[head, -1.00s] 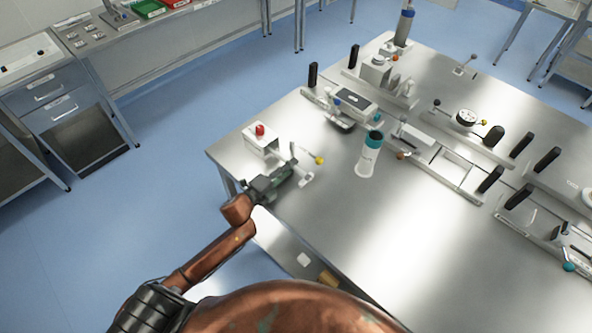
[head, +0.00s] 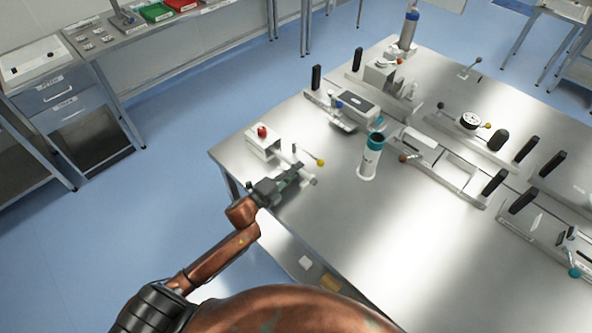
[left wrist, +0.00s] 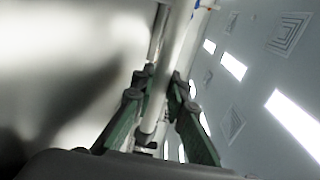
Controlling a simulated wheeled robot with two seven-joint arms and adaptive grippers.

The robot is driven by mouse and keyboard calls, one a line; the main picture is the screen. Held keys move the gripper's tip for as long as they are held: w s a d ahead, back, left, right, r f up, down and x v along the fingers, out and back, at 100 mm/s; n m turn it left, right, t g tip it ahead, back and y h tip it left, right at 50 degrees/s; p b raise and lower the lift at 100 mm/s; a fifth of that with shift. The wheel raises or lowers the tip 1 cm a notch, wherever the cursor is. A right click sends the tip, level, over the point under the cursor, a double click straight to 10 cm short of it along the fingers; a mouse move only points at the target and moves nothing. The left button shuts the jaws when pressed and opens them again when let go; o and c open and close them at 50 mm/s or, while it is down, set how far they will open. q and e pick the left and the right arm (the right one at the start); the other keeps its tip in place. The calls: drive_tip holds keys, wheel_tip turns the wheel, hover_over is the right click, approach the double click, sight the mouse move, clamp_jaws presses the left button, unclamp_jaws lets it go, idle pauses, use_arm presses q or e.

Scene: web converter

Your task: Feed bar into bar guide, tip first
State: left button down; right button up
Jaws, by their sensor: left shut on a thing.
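My left gripper (head: 292,178) is at the near left corner of the steel table, beside the white box with a red button. It is shut on a pale, smooth bar (left wrist: 178,42), which runs up between its green fingers (left wrist: 160,85) in the left wrist view. In the head view the fingers hide most of the bar. A small pale fixture with a yellow-knobbed lever (head: 320,162) stands just beyond the fingertips and is partly covered. I cannot tell for sure whether it is the bar guide, or whether the bar touches it. My right gripper is out of view.
The red-button box (head: 263,143) stands close to the left gripper. Several fixtures with black handles and levers line the table's far and right sides. The front middle of the table (head: 400,245) is bare.

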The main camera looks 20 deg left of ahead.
use_arm(q)
drive_tip(key=shift+s+f, duration=0.2)
drive_tip(key=shift+f, duration=0.95)
drive_tip(key=c, duration=1.8)
unclamp_jaws()
drive_tip(key=shift+d, duration=0.1)
drive_tip(key=shift+c, duration=0.2)
drive_tip(key=shift+s+f, duration=0.1)
drive_tip(key=shift+s, duration=0.3)
drive_tip(key=v, duration=0.3)
drive_tip(key=r+v, duration=0.1)
drive_tip(key=v, duration=0.6)
drive_tip(key=shift+a+r, duration=0.35)
drive_tip(key=shift+s+a+r, duration=0.1)
drive_tip(key=shift+s+r, duration=0.15)
drive_tip(key=shift+s, duration=0.15)
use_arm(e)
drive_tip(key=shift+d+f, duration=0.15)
